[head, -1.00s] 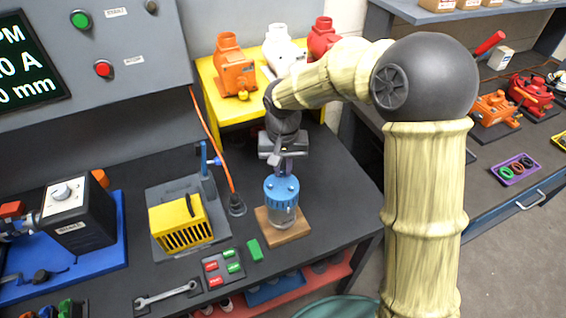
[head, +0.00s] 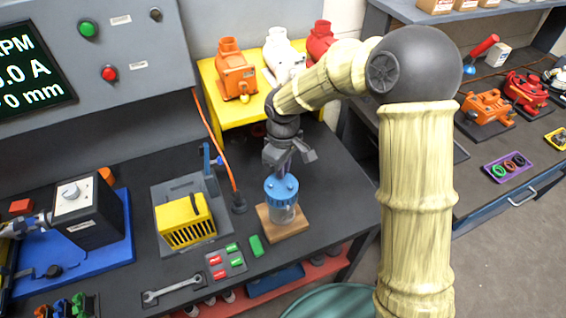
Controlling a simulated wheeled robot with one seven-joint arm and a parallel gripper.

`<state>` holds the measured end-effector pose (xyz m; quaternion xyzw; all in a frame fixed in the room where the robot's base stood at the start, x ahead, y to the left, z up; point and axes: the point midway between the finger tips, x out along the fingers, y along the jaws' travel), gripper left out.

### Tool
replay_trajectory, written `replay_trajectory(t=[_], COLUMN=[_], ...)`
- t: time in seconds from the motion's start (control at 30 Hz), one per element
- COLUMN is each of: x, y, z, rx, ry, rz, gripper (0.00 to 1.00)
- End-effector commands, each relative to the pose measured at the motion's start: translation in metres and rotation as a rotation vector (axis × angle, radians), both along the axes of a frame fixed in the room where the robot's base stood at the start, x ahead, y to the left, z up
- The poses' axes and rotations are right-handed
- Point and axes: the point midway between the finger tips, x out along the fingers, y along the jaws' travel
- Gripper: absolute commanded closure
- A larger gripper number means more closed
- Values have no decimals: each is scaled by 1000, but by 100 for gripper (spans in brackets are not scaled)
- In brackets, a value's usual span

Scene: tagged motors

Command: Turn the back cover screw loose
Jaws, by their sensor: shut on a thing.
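A motor with a blue back cover (head: 281,188) and a clear, glassy lower body stands upright on a wooden block (head: 270,231) on the dark bench. Small screw heads show on top of the cover, too small to tell apart. My gripper (head: 287,162) points down just above the cover, shut on a slim, purplish-grey tool (head: 286,169). The tool's lower end reaches the top of the cover; whether it sits in a screw is too small to tell. The gripper partly hides the tool.
A yellow slotted housing (head: 185,220) on a grey fixture stands to the left. An orange cable (head: 215,150) runs behind it. A yellow stand (head: 215,108) with pumps is behind.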

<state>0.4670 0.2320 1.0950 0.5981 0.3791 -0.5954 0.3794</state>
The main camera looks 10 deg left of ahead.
Motion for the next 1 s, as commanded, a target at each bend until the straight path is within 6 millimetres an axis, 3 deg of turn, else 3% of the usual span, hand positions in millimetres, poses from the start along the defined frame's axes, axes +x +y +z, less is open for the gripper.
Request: replay_trajectory(t=[1.0], x=[-3], y=[-3], z=[-2], rx=[-3], ry=[16], rz=[964], gripper=[100])
